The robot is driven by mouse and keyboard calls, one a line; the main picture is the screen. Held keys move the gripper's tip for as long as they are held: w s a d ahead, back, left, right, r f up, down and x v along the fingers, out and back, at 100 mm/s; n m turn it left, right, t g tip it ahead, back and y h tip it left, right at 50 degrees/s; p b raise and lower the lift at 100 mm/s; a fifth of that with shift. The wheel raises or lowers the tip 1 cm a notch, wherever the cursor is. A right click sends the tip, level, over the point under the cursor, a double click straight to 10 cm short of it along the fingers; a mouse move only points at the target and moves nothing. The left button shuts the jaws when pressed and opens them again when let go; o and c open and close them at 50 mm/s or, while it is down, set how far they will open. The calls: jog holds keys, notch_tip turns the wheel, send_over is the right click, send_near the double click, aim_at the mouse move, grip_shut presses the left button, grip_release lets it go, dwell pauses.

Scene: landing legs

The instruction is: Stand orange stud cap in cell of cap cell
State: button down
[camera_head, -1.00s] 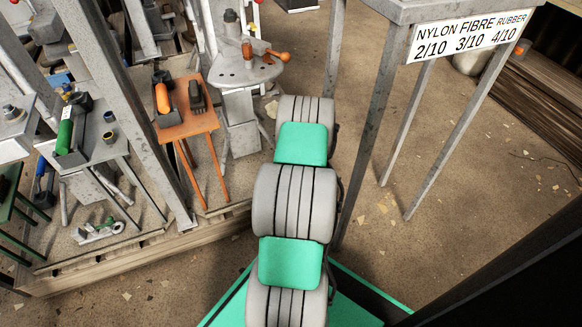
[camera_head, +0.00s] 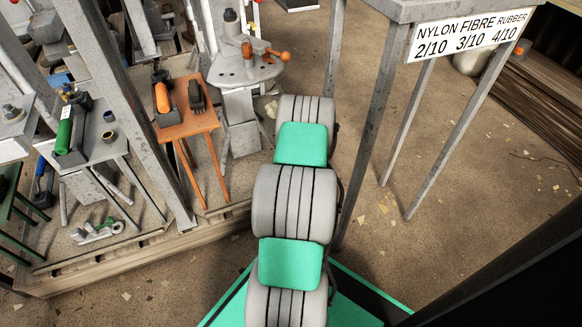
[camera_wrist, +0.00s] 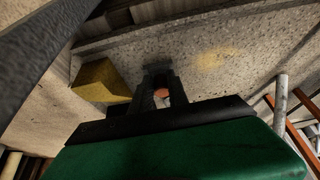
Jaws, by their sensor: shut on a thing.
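In the wrist view my gripper (camera_wrist: 162,88) has its dark fingers closed around a small round orange thing, which looks like the orange stud cap (camera_wrist: 161,94). Only a little of the cap shows between the fingers. Below the fingers a pale speckled surface is visible, and I cannot tell how far off it is. In the head view my arm hides the gripper and the cap. I cannot make out the cap cell for certain in either view.
A yellow block (camera_wrist: 103,80) lies left of the fingers. In the head view an orange stand (camera_head: 187,124) holds an orange cylinder (camera_head: 162,97) in a dark holder. A grey vise-like stand (camera_head: 245,72) is behind it. Grey posts frame a signed table (camera_head: 470,35) at right.

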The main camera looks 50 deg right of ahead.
jog(key=shift+f, duration=0.35)
jog(key=shift+r, duration=0.15)
jog(key=shift+r, duration=0.25)
jog(key=shift+f, duration=0.4)
dwell(1.9)
jog(key=shift+r, duration=0.15)
jog(key=shift+r, duration=0.3)
dwell(1.6)
